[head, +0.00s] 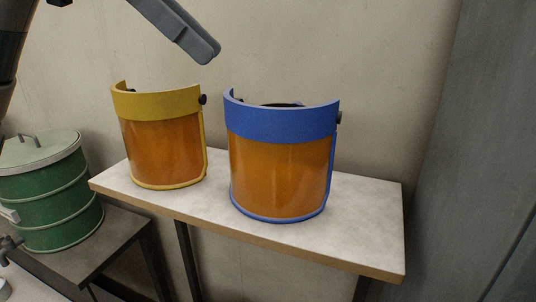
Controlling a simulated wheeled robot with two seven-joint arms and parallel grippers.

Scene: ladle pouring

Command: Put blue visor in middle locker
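The blue visor (282,124) stands upright on a small light-topped table (370,214). It has a blue brow band, an orange see-through shield, a blue lower rim and a dark knob on its right side. My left gripper (190,38) shows at the top, above and to the left of the blue visor and apart from it. Only grey finger parts are in the frame, with nothing seen held; the rest is cut off by the top edge. My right gripper is not in view. No locker compartment can be made out.
A yellow visor (158,105) with an orange shield stands left of the blue one, with a narrow gap between. A green lidded drum (52,190) stands on a lower surface at left. A grey panel (480,150) rises at right. The tabletop's right end is clear.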

